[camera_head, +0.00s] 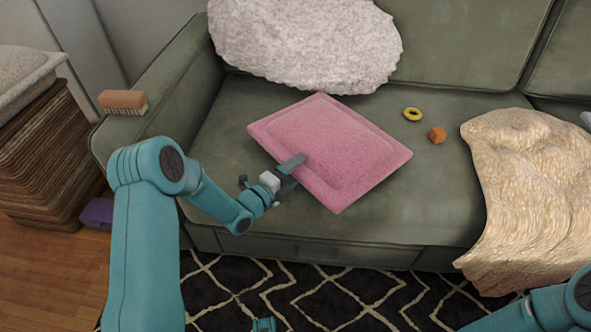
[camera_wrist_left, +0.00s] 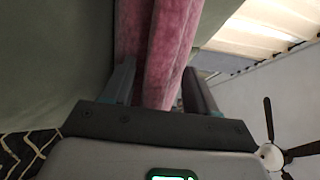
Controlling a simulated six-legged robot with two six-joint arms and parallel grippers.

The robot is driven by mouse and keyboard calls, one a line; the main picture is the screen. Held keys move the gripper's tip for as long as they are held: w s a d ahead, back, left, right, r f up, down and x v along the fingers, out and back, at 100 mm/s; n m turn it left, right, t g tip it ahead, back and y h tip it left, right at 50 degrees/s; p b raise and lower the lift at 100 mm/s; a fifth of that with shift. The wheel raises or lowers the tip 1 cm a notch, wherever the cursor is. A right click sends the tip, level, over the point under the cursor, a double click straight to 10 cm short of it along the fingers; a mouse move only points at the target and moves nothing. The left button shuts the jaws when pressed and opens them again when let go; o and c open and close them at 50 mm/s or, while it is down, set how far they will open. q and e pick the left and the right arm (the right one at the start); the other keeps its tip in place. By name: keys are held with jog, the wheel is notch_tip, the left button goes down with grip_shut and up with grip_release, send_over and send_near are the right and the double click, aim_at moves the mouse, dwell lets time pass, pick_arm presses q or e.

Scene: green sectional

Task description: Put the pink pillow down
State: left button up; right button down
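The pink pillow (camera_head: 335,140) lies nearly flat over the green sofa seat, turned like a diamond, with a corner toward the front edge. I cannot tell whether its whole underside touches the seat. My left gripper (camera_head: 290,165) is at its front-left edge, with one finger over the top face; the other is hidden below. In the left wrist view the pillow's edge (camera_wrist_left: 158,60) runs between the two fingers of the left gripper (camera_wrist_left: 160,85), which seem closed against it. My right gripper is out of view; only part of that arm shows at bottom right.
A white fluffy pillow (camera_head: 305,40) rests against the backrest. A yellow ring (camera_head: 413,114) and an orange cube (camera_head: 437,135) lie right of the pink pillow. A cream blanket (camera_head: 530,185) drapes over the seat. A brush (camera_head: 123,101) sits on the left armrest.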

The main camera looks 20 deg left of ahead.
pick_arm(q)
jog(key=p+v, duration=0.1)
jog(key=v, duration=1.1)
jog(key=shift+p, duration=0.4)
jog(key=shift+f, duration=0.1)
